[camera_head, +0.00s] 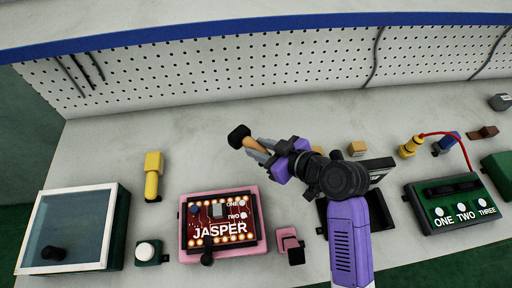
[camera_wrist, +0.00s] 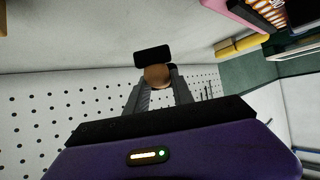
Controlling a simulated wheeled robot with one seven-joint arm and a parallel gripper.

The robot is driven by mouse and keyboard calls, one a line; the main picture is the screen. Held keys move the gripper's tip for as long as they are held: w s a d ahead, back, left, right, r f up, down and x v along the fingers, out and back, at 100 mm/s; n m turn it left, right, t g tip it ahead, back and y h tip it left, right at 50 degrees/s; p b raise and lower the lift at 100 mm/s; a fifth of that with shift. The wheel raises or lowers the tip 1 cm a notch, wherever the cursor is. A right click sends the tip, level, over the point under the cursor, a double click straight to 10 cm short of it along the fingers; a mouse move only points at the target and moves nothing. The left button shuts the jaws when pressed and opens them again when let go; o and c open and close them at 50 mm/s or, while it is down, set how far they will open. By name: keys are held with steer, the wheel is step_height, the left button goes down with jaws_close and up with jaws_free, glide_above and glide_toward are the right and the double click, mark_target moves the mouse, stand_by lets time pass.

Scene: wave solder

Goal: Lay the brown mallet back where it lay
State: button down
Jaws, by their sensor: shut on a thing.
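The mallet has a black head (camera_head: 239,135) and a tan-brown handle (camera_head: 251,143). My gripper (camera_head: 262,152) is shut on the handle and holds the mallet up above the bench, head toward the upper left. In the wrist view the handle (camera_wrist: 157,77) shows as a round brown shape between the fingertips, with the dark head (camera_wrist: 152,56) beyond it. Part of the handle is hidden by the fingers. I cannot tell the exact height above the bench.
A pink JASPER board fixture (camera_head: 222,225) lies below left of my gripper, with a yellow tool (camera_head: 152,176) and a glass-topped box (camera_head: 70,228) farther left. A green ONE-TWO-THREE box (camera_head: 455,208) is at right. A pegboard (camera_head: 240,75) stands behind. The bench (camera_head: 210,158) is clear around the mallet.

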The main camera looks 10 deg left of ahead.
steer(key=shift+f, duration=0.1)
steer(key=shift+f+b, duration=2.5)
steer(key=shift+f, duration=0.4)
steer(key=shift+f+b, duration=0.4)
steer(key=shift+f, duration=0.1)
steer(key=c, duration=1)
jaws_free()
step_height(320, 180, up, 20)
steer(key=shift+p, duration=0.35)
